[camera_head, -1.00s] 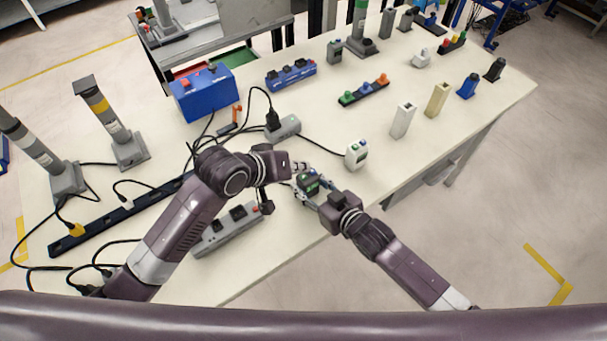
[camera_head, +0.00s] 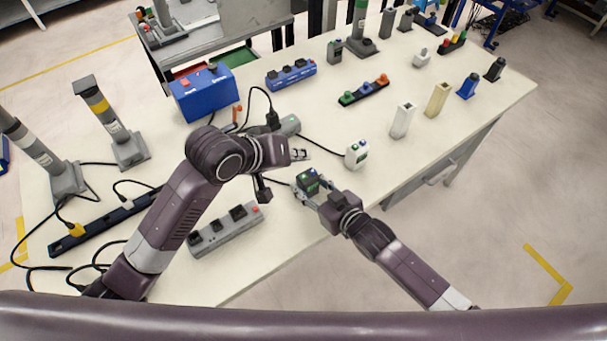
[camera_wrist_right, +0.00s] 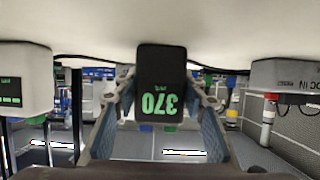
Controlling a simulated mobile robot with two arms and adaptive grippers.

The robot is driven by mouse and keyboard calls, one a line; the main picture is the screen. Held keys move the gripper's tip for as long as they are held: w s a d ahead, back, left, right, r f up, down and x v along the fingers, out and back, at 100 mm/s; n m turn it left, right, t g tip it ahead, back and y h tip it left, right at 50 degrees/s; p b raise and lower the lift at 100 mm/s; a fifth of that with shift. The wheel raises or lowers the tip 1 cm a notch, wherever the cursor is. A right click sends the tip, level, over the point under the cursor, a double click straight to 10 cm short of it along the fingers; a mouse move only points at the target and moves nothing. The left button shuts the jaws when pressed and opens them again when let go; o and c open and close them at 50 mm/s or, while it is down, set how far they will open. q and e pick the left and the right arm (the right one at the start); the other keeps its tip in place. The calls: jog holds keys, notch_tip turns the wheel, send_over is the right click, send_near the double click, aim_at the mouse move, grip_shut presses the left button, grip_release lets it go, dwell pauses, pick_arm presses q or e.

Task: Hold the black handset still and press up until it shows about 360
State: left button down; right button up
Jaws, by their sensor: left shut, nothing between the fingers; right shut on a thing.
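The black handset (camera_head: 308,179) is held by my right gripper (camera_head: 311,192) near the front edge of the table. In the right wrist view the fingers sit on both sides of the black handset (camera_wrist_right: 161,75), and its green digits appear upside down and read 370. My left gripper (camera_head: 301,155) is shut and empty. It is behind the handset, apart from it. The up button cannot be made out in these views.
A white handset (camera_head: 357,154) stands to the right of my left gripper. A grey power strip (camera_head: 225,232) lies to the left, with a grey block (camera_head: 288,126) and cables behind. The table's front edge is close to my right gripper.

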jog(key=o, duration=1.3)
